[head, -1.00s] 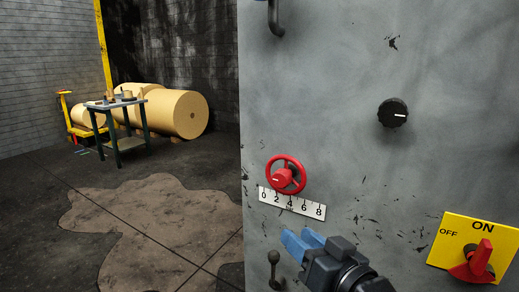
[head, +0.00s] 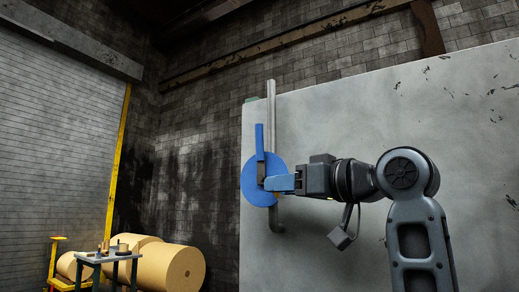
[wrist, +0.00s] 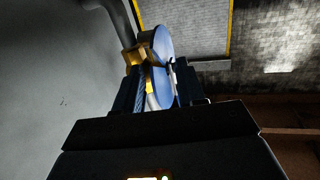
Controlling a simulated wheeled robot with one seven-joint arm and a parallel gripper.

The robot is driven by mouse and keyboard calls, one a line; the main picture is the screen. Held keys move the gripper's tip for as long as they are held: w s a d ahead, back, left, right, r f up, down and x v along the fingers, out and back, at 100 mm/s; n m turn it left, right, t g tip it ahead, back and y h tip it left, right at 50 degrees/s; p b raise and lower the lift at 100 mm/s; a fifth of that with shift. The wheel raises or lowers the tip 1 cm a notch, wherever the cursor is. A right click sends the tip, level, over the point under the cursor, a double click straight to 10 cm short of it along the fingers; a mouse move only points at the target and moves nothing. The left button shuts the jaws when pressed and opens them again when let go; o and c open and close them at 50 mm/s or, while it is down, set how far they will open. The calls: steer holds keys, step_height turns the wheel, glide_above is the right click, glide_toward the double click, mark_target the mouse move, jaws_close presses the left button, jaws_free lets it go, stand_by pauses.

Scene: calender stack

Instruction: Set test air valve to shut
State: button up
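The valve has a blue round disc (head: 258,180) and a blue bar handle (head: 259,139) standing upright, in line with the grey pipe (head: 271,112). My gripper (head: 275,184) reaches in from the right, with its blue fingers at the disc's right half. In the wrist view, the brass valve body (wrist: 146,55) and the disc (wrist: 161,62) show beyond and between the fingers (wrist: 156,95). The fingers stand apart. I see no clear grip on the handle, and contact with the disc cannot be told.
The large grey panel (head: 350,250) stands close behind my arm. The pipe bends at its lower end (head: 276,222). Far left are a small table (head: 108,257), tan rolls (head: 175,268) and a yellow post (head: 120,150).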

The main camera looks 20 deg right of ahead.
steer(key=n, duration=0.2)
glide_toward(262, 138)
steer(key=w, duration=0.3)
steer(key=shift+y, duration=0.4)
steer(key=p+x, duration=0.1)
steer(key=x, duration=0.3)
steer(key=p+x, duration=0.2)
steer(key=x, duration=0.2)
steer(key=shift+s+a+f, duration=0.1)
steer(key=shift+a+f, duration=0.05)
steer(key=shift+a, duration=0.25)
jaws_close()
